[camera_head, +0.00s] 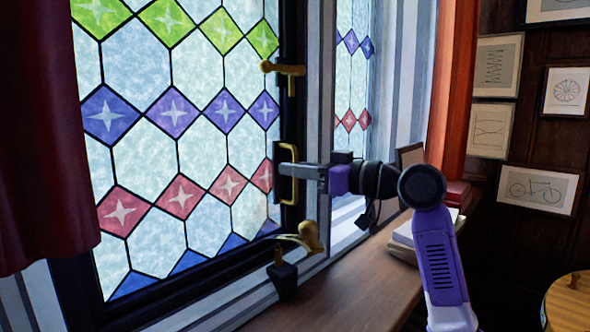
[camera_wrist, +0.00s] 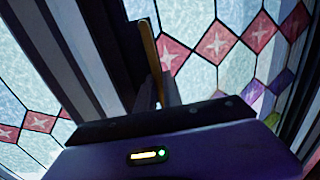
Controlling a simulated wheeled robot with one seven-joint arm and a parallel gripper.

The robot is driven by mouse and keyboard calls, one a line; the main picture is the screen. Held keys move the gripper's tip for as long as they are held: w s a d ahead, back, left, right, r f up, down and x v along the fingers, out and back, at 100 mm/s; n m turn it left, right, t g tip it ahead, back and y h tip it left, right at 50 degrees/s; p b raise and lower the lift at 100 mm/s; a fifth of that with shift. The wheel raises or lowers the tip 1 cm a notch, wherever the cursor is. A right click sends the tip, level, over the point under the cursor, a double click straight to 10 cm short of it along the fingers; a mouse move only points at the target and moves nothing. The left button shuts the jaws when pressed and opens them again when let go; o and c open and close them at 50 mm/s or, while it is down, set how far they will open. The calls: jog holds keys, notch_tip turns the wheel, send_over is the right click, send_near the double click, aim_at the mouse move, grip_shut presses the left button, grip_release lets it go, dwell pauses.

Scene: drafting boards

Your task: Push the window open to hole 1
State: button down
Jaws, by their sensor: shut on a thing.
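The window (camera_head: 205,165) is a stained-glass sash in a dark frame, filling the left of the head view. Its glass also shows in the wrist view (camera_wrist: 230,65). A brass pull handle (camera_head: 287,187) is on the sash's right stile. My gripper (camera_head: 296,170) reaches it from the right and is shut on it. In the wrist view the brass handle (camera_wrist: 149,45) runs up from between the fingers (camera_wrist: 161,92). A brass stay (camera_head: 300,239) with a rounded end is low at the frame, above a black block (camera_head: 284,278). I cannot make out its holes or how far the sash is open.
A brass latch (camera_head: 284,69) is higher on the stile. The wooden sill (camera_head: 365,285) is clear in front; books (camera_head: 410,232) lie to its right. A red curtain (camera_head: 45,140) hangs at left, an orange one (camera_head: 455,85) at right. A round table (camera_head: 570,305) is at lower right.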

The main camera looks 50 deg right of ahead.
aim_at(285, 198)
dwell(0.9)
jog(key=shift+w+d+n+y+b, duration=0.1)
jog(key=shift+w+n+y+b, duration=0.25)
jog(key=shift+w, duration=0.5)
jog(key=shift+w+n+y+b, duration=0.2)
jog(key=shift+w+y, duration=0.25)
jog(key=shift+w, duration=0.35)
jog(key=c, duration=1.5)
grip_release()
